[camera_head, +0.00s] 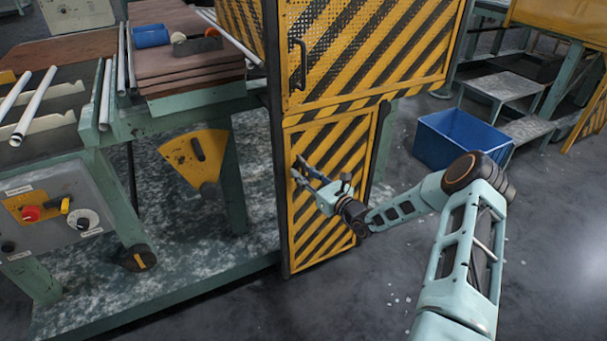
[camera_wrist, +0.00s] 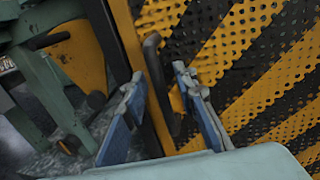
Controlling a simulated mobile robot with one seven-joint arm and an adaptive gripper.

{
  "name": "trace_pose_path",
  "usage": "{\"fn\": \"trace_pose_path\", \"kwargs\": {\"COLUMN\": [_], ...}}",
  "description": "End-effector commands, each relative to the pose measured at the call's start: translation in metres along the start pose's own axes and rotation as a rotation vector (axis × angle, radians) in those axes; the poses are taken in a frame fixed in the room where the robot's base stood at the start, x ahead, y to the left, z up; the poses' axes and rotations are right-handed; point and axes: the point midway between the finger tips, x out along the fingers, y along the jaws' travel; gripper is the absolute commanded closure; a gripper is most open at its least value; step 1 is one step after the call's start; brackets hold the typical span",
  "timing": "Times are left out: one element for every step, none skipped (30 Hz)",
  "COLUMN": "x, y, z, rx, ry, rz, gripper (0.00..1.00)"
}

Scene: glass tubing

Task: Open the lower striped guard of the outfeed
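The lower striped guard (camera_head: 335,215) is a yellow-and-black perforated panel in the lower part of the outfeed frame. It looks shut, flush in its frame. It fills the right of the wrist view (camera_wrist: 270,70). Its dark upright bar handle (camera_wrist: 153,55) is near the guard's left edge. My gripper (camera_head: 299,171) is at the upper left of the guard, reaching in from the right. In the wrist view its two blue-padded fingers (camera_wrist: 160,76) are apart, with the handle between them in the picture. Whether either finger touches the handle is unclear. In the head view the gripper largely hides the handle.
The upper striped guard (camera_head: 365,50), with its own black handle (camera_head: 297,65), is directly above. A green machine bench (camera_head: 190,101) with a yellow quadrant plate (camera_head: 194,158) stands left. A blue crate (camera_head: 460,138) sits behind right. Floor in front of the guard is clear apart from my arm.

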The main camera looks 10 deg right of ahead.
Motion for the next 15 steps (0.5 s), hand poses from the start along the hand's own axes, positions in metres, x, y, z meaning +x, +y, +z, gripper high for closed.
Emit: {"fn": "trace_pose_path", "kwargs": {"x": [-0.0001,-0.0001,-0.0001,-0.0001,-0.0002,-0.0002,-0.0002,-0.0002,-0.0002,-0.0003,-0.0003,-0.0003,-0.0003,-0.0003,-0.0003], "y": [0.0001,0.0001,0.0002,0.0002,0.0002,0.0002,0.0002,0.0002,0.0002,0.0002,0.0003,0.0002,0.0003,0.0002,0.0003], "z": [0.0,0.0001,0.0,0.0,0.0001,0.0001,0.0001,0.0001,0.0001,0.0001,0.0001,0.0001,0.0001,0.0001,0.0001], "rx": [0.0,0.0,0.0,0.0,0.0,0.0,0.0,0.0,0.0,0.0,0.0,0.0,0.0,0.0,0.0], "ry": [0.0,0.0,0.0,0.0,0.0,0.0,0.0,0.0,0.0,0.0,0.0,0.0,0.0,0.0,0.0], "rz": [0.0,0.0,0.0,0.0,0.0,0.0,0.0,0.0,0.0,0.0,0.0,0.001,0.001,0.001,0.001], "gripper": [0.74,0.74,0.76,0.79,0.82,0.87,0.9,0.94,0.98,1.0,1.0,1.0,1.0,1.0,1.0]}}
